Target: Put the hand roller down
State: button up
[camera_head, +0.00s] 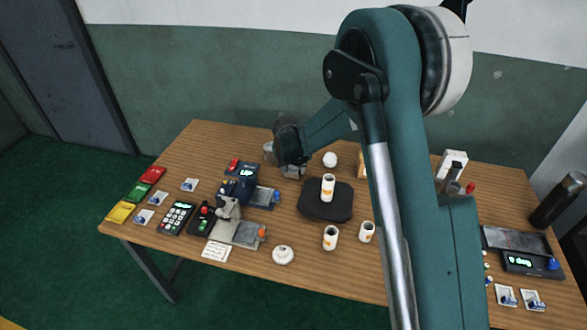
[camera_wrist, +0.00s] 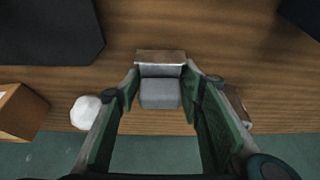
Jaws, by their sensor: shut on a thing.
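My gripper (camera_head: 292,170) is over the back middle of the table in the head view, pointing down. In the wrist view my gripper (camera_wrist: 160,80) has a finger on each side of a grey, block-like piece (camera_wrist: 160,93) with a brown, flat edge beyond it. I take this to be the hand roller, shut between the fingers. In the head view the arm and fingers hide most of it. I cannot tell whether it touches the wooden table (camera_head: 190,150) or hangs just above it.
A white ball (camera_head: 330,159) and an orange box (camera_head: 361,165) stand right of my gripper. A black mat (camera_head: 325,209) bearing a white canister (camera_head: 328,186) lies in front. A device with a lit display (camera_head: 242,170) is to the left. Bare wood lies around the back left.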

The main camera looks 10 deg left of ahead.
jog(key=shift+f, duration=0.15)
jog(key=o, duration=0.9)
jog(key=shift+p+v, duration=1)
jog(key=shift+v, duration=5.2)
